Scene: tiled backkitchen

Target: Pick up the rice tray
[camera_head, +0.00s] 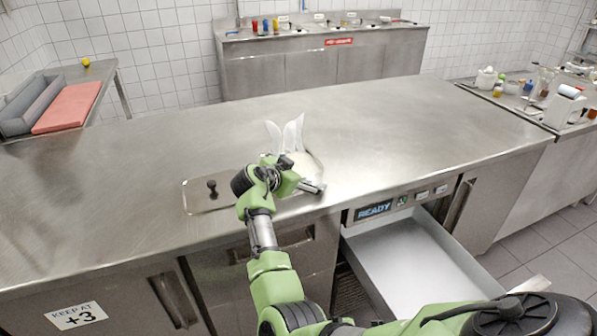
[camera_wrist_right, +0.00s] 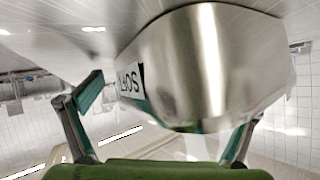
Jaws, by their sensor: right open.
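My right gripper (camera_head: 290,178) is over the near part of the steel counter, beside a lidded metal pan. In the right wrist view its fingers (camera_wrist_right: 160,112) are spread. A rounded steel container (camera_wrist_right: 215,60) with a partly visible black-and-white label fills the space past and between them. I cannot tell whether the fingers touch it. In the head view the gripper covers much of that spot, and a pale rounded thing (camera_head: 306,163) shows behind it. I cannot tell for sure which item is the rice tray. My left gripper is out of view.
A flat metal lid with a black knob (camera_head: 212,194) lies left of my gripper. Two pale upright pointed shapes (camera_head: 286,135) stand behind it. An open white-lined drawer (camera_head: 415,262) sticks out below the READY display (camera_head: 375,210). The counter's left and right stretches are clear.

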